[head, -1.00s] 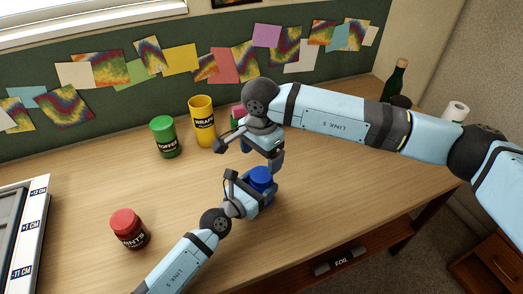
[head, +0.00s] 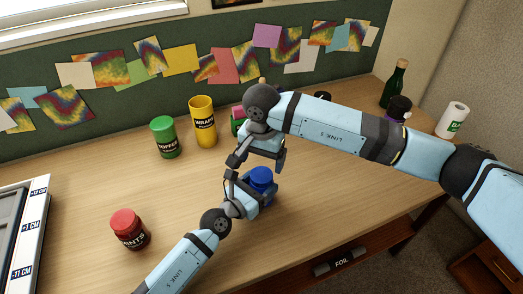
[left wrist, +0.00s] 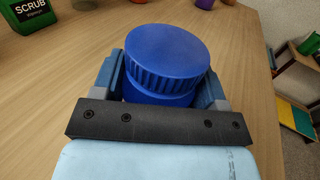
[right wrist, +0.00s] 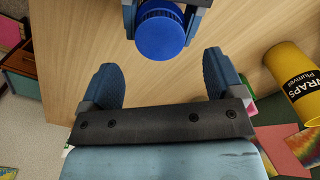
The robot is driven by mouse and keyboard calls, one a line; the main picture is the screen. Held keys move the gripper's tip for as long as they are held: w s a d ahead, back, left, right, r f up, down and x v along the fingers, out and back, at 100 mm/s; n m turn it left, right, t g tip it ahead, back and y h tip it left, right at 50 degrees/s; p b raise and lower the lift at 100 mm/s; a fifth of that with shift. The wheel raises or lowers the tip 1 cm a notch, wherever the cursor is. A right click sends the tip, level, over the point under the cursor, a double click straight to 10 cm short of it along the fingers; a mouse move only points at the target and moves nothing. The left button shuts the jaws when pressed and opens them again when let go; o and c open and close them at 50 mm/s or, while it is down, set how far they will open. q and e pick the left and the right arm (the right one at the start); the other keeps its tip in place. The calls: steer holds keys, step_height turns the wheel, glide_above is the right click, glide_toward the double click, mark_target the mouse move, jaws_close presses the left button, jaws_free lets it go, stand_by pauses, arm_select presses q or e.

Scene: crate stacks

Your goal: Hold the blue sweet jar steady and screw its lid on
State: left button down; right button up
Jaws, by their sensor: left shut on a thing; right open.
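The blue sweet jar (head: 262,200) stands on the wooden desk with its ribbed blue lid (left wrist: 165,55) on top. The lid looks level, but I cannot tell how tightly it sits. My left gripper (left wrist: 160,80) is shut on the jar's body, one finger on each side below the lid; its fingers partly hide the jar in the head view. My right gripper (head: 257,164) is open and empty, just behind and above the lid. In the right wrist view the lid (right wrist: 160,36) lies beyond the open fingers (right wrist: 163,72), apart from them.
A red jar (head: 129,229) stands at the left front. A green jar (head: 165,136) and a yellow canister (head: 203,121) stand behind, left of my right gripper. A dark bottle (head: 396,84) and a paper roll (head: 453,120) are at the right end. The desk's left middle is clear.

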mark_target(262, 174)
steer(key=shift+f, duration=2.6)
steer(key=c, duration=1)
steer(key=shift+o, duration=0.2)
steer(key=m, duration=0.3)
steer(key=o, duration=1)
